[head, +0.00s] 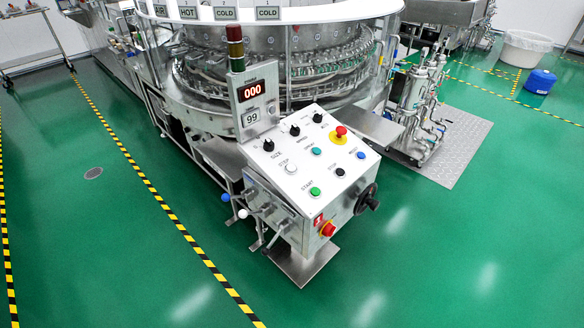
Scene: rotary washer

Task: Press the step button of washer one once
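The control panel (312,185) of the washer stands in the middle of the head view, a tilted white-metal box on a stand. Its step button (291,168) is a white round button at the panel's left, beside the label STEP. A green start button (315,191), a black stop button (340,172) and a blue button (361,155) sit on the same face. A display (252,91) above reads 000, with 99 below it. Neither of my grippers is in view.
The round rotary washer (270,75) stands behind the panel. Levers (243,213) stick out at the panel's left and a black handwheel (367,199) at its right. Pipework (422,100) stands on a metal plate at right. The green floor in front is clear.

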